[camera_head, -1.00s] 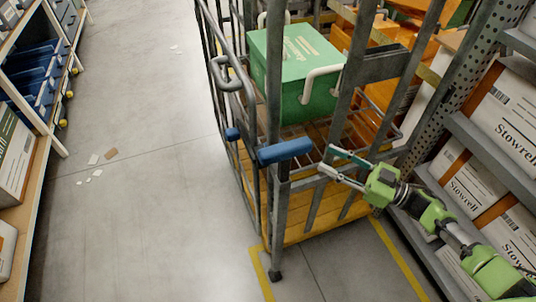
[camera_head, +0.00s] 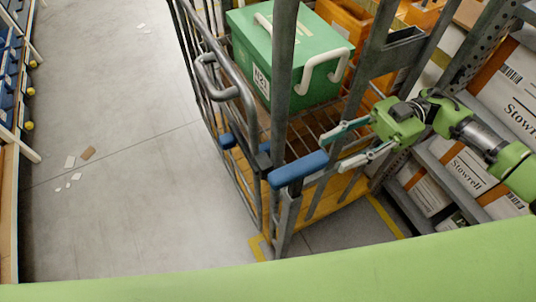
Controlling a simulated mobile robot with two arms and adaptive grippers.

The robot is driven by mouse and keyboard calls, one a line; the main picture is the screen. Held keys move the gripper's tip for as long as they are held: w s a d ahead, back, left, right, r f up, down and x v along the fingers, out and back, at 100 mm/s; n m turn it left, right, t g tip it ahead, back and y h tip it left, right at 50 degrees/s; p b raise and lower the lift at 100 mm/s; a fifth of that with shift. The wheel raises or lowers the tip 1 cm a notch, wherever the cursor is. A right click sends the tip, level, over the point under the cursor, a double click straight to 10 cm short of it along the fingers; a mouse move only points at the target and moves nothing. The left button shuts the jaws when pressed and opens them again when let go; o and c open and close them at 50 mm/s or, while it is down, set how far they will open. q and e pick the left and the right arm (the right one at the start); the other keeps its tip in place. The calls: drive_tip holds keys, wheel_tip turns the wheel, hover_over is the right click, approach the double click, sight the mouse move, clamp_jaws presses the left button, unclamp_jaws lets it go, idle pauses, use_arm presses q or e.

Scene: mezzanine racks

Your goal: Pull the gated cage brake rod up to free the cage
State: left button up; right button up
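My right gripper (camera_head: 331,152) is open and empty. My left gripper is out of view.
A green crate (camera_head: 290,60) with white handles sits inside the cage, with orange bins (camera_head: 345,22) behind.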

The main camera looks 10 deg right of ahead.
drive_tip(key=p, duration=0.3)
approach(270, 184)
drive_tip(key=shift+s+a+r, duration=0.25)
drive_tip(key=shift+s+a, duration=0.05)
drive_tip(key=p+x, duration=0.1)
drive_tip(key=x, duration=0.5)
drive_tip(key=shift+w+f, duration=0.15)
drive_tip(key=shift+f, duration=0.05)
drive_tip(key=shift+a, duration=0.35)
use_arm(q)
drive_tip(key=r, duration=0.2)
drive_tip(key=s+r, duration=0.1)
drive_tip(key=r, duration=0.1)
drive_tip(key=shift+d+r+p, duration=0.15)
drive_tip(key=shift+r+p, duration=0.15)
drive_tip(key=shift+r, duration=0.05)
use_arm(e)
drive_tip(key=shift+a+f, duration=0.15)
drive_tip(key=shift+a, duration=0.2)
clamp_jaws()
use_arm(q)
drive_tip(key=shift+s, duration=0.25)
